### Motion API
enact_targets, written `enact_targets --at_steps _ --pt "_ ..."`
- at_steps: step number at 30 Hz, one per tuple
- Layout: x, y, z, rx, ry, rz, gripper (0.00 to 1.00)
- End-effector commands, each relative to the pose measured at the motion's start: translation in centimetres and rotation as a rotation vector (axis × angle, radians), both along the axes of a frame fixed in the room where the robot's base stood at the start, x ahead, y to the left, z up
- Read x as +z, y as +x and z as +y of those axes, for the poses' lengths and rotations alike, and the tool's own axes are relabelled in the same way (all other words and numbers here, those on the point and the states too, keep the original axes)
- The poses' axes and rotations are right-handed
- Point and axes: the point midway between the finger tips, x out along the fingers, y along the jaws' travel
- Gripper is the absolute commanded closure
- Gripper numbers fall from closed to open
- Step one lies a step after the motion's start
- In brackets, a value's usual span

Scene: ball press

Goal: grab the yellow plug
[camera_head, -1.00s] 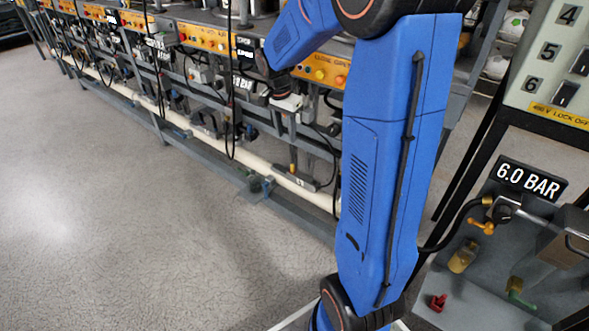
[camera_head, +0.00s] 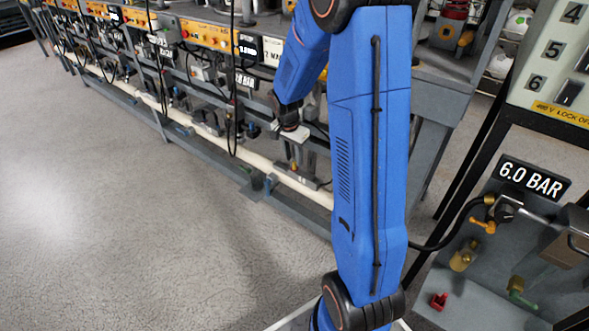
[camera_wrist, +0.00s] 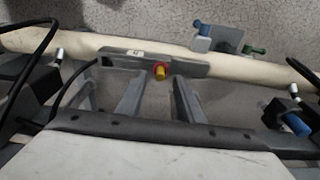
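A small yellow plug (camera_wrist: 160,75) with a red part beside it shows in the wrist view, at a grey bar (camera_wrist: 192,67) in front of the pale pipe. My gripper (camera_wrist: 158,92) is open, with its two grey fingers apart and nothing between them. The plug lies beyond the fingertips, roughly in line with the gap; I cannot tell the exact distance. In the head view my gripper (camera_head: 299,168) points down at the lower part of the bench, partly beside my blue arm. The plug is too small to make out clearly there.
A long pale pipe (camera_wrist: 255,72) runs behind the bar, with blue and green fittings (camera_wrist: 228,40) beyond it. Black hoses hang at the left of the wrist view. A panel marked 6.0 BAR (camera_head: 533,180) stands at the right. Open floor (camera_head: 110,200) lies at the left.

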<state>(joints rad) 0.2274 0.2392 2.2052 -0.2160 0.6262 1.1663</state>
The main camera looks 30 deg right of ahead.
Motion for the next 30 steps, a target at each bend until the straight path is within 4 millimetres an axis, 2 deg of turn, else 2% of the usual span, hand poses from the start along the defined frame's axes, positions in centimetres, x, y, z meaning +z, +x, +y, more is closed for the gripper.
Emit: enact_targets --at_steps 3,6,14,18,19,30 --pt "-1.5 0.0 -0.2 0.001 0.0 0.002 0.66" --pt "-2.1 0.1 -0.3 0.001 0.001 0.001 0.66" --pt "-2.3 0.1 -0.3 0.001 0.0 0.0 0.66" --pt "-2.3 0.1 -0.3 0.001 0.0 0.0 0.97" --pt "-2.3 0.1 -0.3 0.001 0.0 0.0 1.0" --pt "-2.0 0.1 -0.3 0.0 0.0 -0.001 1.0"
